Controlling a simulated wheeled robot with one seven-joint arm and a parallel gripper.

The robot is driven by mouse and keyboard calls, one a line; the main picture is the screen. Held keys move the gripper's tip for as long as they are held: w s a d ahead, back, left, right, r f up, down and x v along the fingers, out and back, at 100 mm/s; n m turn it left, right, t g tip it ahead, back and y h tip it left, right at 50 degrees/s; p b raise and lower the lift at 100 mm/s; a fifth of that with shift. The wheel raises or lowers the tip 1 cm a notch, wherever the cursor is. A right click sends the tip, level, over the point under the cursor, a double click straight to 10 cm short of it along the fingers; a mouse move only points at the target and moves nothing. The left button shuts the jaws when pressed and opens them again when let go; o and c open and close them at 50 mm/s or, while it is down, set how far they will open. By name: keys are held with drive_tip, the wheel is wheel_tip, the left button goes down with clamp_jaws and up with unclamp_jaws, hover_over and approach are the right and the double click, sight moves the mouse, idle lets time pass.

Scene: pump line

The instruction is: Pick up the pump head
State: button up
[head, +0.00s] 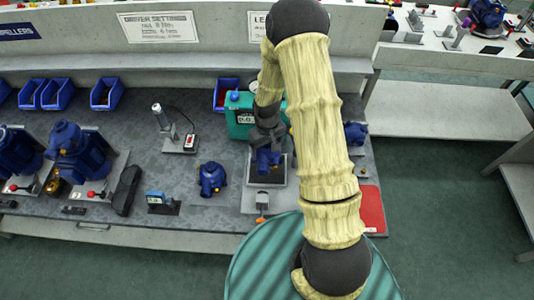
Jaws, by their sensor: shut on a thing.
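My gripper (266,146) points down over a grey square plate on the workbench, in front of a teal device. It is shut on a blue part, which looks like the pump head (267,161). The part is directly below my gripper, over the dark middle of the plate (250,202). I cannot tell whether it touches the plate. Another blue pump part (211,178) stands upright on the bench to the left, apart from my gripper.
The teal device (238,113) stands behind my gripper. Large blue motors (78,150) and a black case (126,190) are at the left. Blue bins (106,94) line the back. A red mat (371,209) lies at right. A small blue meter (158,199) sits near the front edge.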

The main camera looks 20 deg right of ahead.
drive_tip(key=shift+r, duration=0.35)
idle(0.4)
drive_tip(key=shift+r+p, duration=2.3)
drive_tip(key=shift+r, duration=0.7)
wheel_tip(320, 180, down, 6)
drive_tip(key=m, duration=0.3)
drive_tip(key=shift+w+d+f, duration=0.1)
drive_tip(key=shift+w+f, duration=0.05)
